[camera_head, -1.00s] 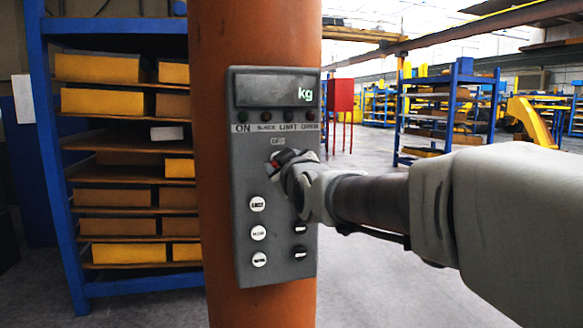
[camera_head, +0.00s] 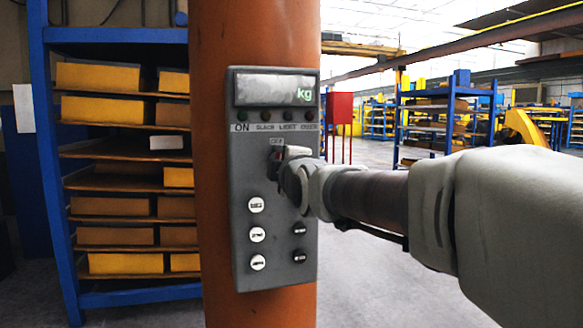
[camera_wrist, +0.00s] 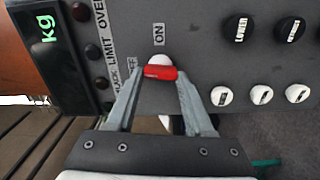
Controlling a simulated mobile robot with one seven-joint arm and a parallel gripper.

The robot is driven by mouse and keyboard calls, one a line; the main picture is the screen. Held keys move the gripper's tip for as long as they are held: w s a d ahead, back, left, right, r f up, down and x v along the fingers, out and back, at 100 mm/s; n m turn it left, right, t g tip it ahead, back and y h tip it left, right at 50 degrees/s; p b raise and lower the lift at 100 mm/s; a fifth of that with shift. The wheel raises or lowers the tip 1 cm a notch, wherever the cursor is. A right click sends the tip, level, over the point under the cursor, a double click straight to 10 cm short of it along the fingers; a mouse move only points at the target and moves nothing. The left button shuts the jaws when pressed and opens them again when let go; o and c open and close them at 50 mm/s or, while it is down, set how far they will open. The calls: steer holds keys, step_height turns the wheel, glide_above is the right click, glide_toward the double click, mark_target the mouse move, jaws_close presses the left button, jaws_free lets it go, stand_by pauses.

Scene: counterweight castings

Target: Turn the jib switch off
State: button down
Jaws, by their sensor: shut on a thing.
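The jib switch is a red handle on a pale hub on the grey control panel. In the wrist view the red handle (camera_wrist: 160,73) lies across between the fingertips, its left end on the side of the OFF label (camera_wrist: 131,66). The ON label (camera_wrist: 159,34) is above it in that view. My gripper (camera_wrist: 160,76) is shut on the handle, with a finger at each end. In the head view my gripper (camera_head: 284,160) reaches the panel (camera_head: 276,222) from the right, covering most of the switch just below the OFF label.
The panel sits on an orange column (camera_head: 219,45). Its display (camera_head: 274,90) reads "kg". Below the switch are white buttons (camera_head: 257,234) and black buttons (camera_head: 299,228). A blue rack (camera_head: 62,180) with yellow boxes stands left. A red cabinet (camera_head: 339,114) stands behind.

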steer(key=shift+f+n, duration=0.1)
steer(key=shift+n, duration=0.5)
steer(key=shift+c, duration=1.4)
jaws_free()
steer(key=p+v, duration=0.2)
steer(key=v, duration=1.5)
steer(key=shift+s, duration=0.2)
